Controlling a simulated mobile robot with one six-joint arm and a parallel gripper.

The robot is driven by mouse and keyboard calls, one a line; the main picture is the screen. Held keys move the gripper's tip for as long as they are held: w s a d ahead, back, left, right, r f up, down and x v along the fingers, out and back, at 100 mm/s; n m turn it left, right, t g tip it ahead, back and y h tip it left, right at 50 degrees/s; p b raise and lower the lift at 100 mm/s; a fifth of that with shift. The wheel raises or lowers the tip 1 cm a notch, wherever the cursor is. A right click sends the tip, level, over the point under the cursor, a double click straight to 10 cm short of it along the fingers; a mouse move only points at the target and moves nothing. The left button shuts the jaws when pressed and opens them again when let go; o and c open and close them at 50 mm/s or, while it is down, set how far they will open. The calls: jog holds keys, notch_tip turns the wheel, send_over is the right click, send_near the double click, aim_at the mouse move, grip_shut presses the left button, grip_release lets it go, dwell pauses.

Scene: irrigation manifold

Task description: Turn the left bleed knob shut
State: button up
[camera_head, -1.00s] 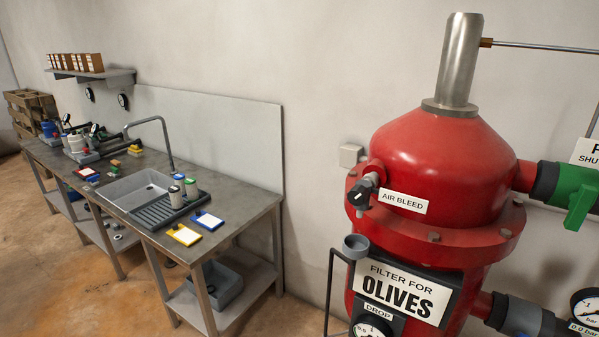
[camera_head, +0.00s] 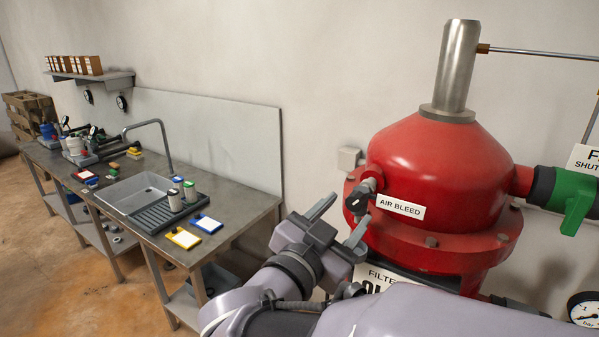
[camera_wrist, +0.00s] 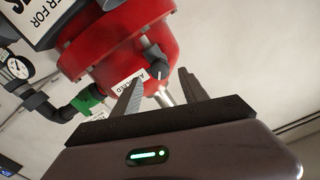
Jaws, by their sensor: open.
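The bleed knob (camera_head: 357,202) is a small black knob on a grey fitting at the left side of the red filter tank (camera_head: 430,165), beside the "AIR BLEED" label (camera_head: 400,206). My gripper (camera_head: 342,222) is open and empty, just below and to the left of the knob in the head view, apart from it. In the wrist view the knob (camera_wrist: 158,70) shows beyond and between the two spread fingers (camera_wrist: 163,93), with the tank behind it. A white line mark shows on the knob's face.
My arm covers the lower tank and most of the "FILTER FOR OLIVES" sign. A green valve handle (camera_head: 577,203) and a gauge (camera_head: 584,309) are at the right. A workbench (camera_head: 245,207) with a sink stands at the left. A grey box (camera_head: 349,158) is on the wall.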

aim_at(362, 190)
jog(key=x, duration=0.8)
jog(key=shift+w+d, duration=0.1)
jog(key=shift+w, duration=0.1)
jog(key=shift+c, duration=0.4)
grip_shut()
